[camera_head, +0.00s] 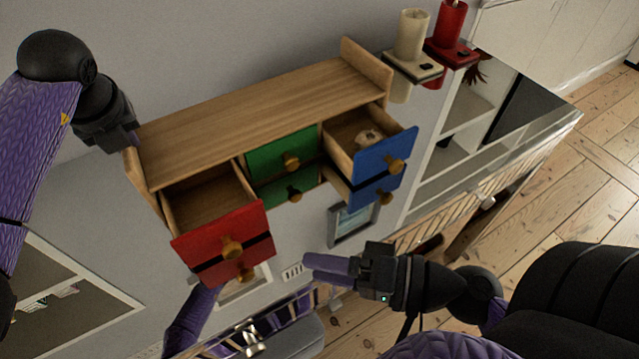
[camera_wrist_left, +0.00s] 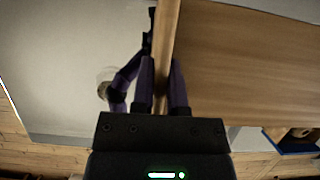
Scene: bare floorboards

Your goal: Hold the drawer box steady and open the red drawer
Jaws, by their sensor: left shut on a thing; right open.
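The wooden drawer box (camera_head: 250,105) stands on a glossy surface, with red, green and blue drawers. The red drawer (camera_head: 215,235) is pulled well out, and its inside looks empty. The green drawer (camera_head: 281,153) looks shut. The blue drawer (camera_head: 386,155) is pulled out, with a small pale object (camera_head: 368,137) inside. My left gripper (camera_head: 132,148) is shut on the box's left side panel, and its fingers straddle the panel edge in the left wrist view (camera_wrist_left: 162,75). My right gripper (camera_head: 308,267) is open and empty, in front of the box and apart from the red drawer's knob (camera_head: 231,247).
A cream candle (camera_head: 411,36) and a red candle (camera_head: 449,22) stand on holders beside the box's right end. The surface mirrors the drawers, candles and my arm below them. Bare surface lies in front of the green drawer. Floorboards (camera_head: 590,150) show at the right.

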